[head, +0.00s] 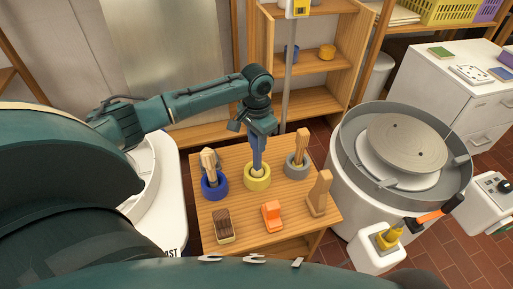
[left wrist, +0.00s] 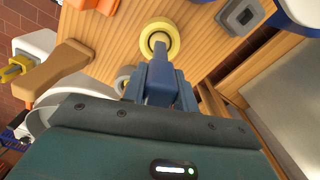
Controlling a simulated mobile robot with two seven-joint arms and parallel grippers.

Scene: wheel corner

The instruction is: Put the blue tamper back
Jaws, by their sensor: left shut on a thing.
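My left gripper (head: 262,128) points down over the small wooden table (head: 234,158) and is shut on the blue tamper (head: 257,154). The tamper stands about upright below the fingers. Its lower end meets the yellow ring holder (head: 257,184); I cannot tell whether it rests on the bottom. In the left wrist view the fingers (left wrist: 160,85) close on the blue tamper (left wrist: 159,66), in line with the yellow ring (left wrist: 175,40). A blue ring holder (head: 214,190) and a grey ring holder (head: 296,173) each hold a wooden-handled tool. My right gripper is not in view.
A brush (head: 224,226), an orange block (head: 272,216) and a wooden tool (head: 319,193) stand along the table's front. A potter's wheel (head: 405,150) is close on the right. Wooden shelves (head: 320,72) stand behind. Bare tabletop shows between the holders and front items.

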